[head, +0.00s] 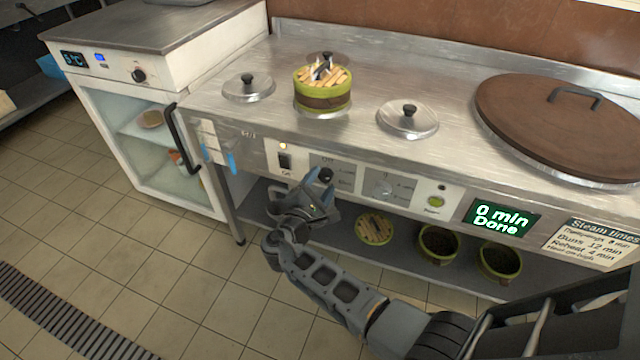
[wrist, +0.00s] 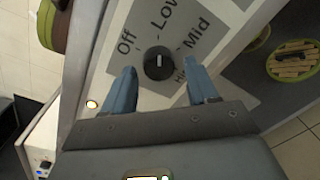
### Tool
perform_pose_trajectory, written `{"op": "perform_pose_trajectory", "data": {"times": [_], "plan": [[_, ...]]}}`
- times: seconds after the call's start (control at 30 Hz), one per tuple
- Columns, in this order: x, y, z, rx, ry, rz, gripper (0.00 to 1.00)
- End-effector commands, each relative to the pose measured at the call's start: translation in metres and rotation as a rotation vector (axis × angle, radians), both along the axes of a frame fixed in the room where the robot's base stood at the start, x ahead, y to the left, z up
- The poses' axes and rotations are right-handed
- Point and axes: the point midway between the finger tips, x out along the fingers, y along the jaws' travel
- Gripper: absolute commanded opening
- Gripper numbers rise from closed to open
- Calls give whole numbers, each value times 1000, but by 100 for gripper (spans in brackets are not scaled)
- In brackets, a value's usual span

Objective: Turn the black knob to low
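The black knob (wrist: 159,63) sits on a grey label plate marked Off, Low, Mid and a partly hidden High. Its short white mark stands about upright in the wrist view, roughly toward the Low side; its exact setting is hard to tell. In the head view the knob (head: 326,174) is on the counter's front panel, just beyond my fingers. My gripper (head: 318,187) is open in front of it. In the wrist view the blue fingers of my gripper (wrist: 163,76) stand on either side of the knob, apart from it, with nothing held.
Left of the knob is a black switch (head: 285,162) under a small light. Right are a silver dial (head: 383,188), a green button (head: 435,201) and a display (head: 501,218) reading "0 min Done". Steamer baskets (head: 374,229) stand on the shelf below. A fridge handle (head: 181,139) juts out left.

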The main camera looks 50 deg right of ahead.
Motion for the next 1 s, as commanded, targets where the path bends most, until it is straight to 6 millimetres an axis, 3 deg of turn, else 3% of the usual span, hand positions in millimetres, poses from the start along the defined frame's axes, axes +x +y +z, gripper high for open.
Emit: {"op": "perform_pose_trajectory", "data": {"times": [0.37, 0.7, 1.0], "plan": [[-2, 6, 1, -1, -1, 0, 63], [-18, 55, 3, -1, 0, 2, 63], [-24, 74, 4, 0, -1, 0, 63]]}}
